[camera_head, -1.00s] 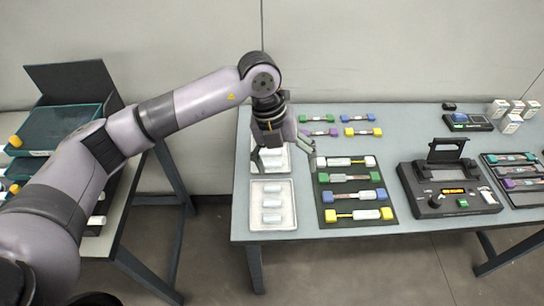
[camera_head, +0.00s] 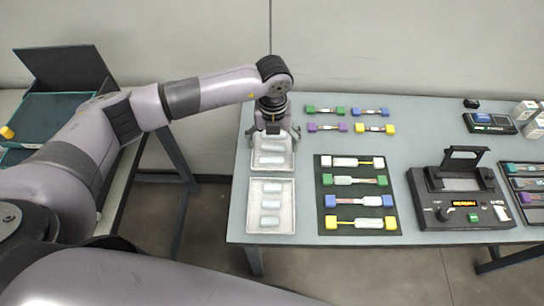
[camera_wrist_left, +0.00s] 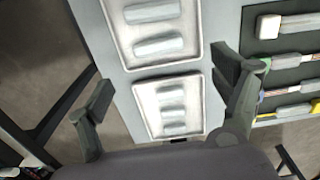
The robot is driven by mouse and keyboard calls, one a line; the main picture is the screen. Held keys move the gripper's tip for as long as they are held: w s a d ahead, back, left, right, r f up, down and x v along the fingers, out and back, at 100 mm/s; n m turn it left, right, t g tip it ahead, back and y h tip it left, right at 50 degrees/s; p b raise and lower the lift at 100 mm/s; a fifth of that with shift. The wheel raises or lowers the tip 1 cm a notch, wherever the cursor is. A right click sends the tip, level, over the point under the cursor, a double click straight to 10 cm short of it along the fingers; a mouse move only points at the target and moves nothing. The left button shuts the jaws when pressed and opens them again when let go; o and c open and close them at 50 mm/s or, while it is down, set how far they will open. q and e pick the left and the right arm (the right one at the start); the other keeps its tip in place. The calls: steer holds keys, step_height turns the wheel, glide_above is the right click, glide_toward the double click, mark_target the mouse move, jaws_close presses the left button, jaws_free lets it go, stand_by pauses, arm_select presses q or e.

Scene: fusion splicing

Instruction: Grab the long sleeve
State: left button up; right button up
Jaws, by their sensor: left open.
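The back white tray (camera_head: 257,166) holds pale, translucent long sleeves; one long sleeve (camera_head: 271,160) shows clearly in the head view. In the left wrist view, two of them show, the nearer long sleeve (camera_wrist_left: 158,46) and another (camera_wrist_left: 152,12) at the top edge. My left gripper (camera_head: 273,134) is open over the back tray and hides part of it. In the left wrist view, its fingers (camera_wrist_left: 162,85) are spread wide with nothing between them. My right gripper is not in view.
A front white tray (camera_head: 288,232) holds shorter sleeves. To the right lies a dark board (camera_head: 327,232) with several colored-ended fiber holders. The splicer (camera_head: 459,196) stands farther right with its lid up. Several more holders lie behind the board.

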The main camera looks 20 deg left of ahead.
mark_target(272, 158)
arm_select(q)
step_height(272, 158, down, 2)
steer(key=shift+f, duration=0.15)
steer(key=shift+f+p, duration=0.35)
steer(key=shift+p, duration=0.05)
steer(key=f, duration=0.2)
steer(key=f+p, duration=0.1)
steer(key=shift+w+a+f, duration=0.2)
steer(key=shift+w+f, duration=0.1)
steer(key=shift+f, duration=0.4)
steer(key=c, duration=0.8)
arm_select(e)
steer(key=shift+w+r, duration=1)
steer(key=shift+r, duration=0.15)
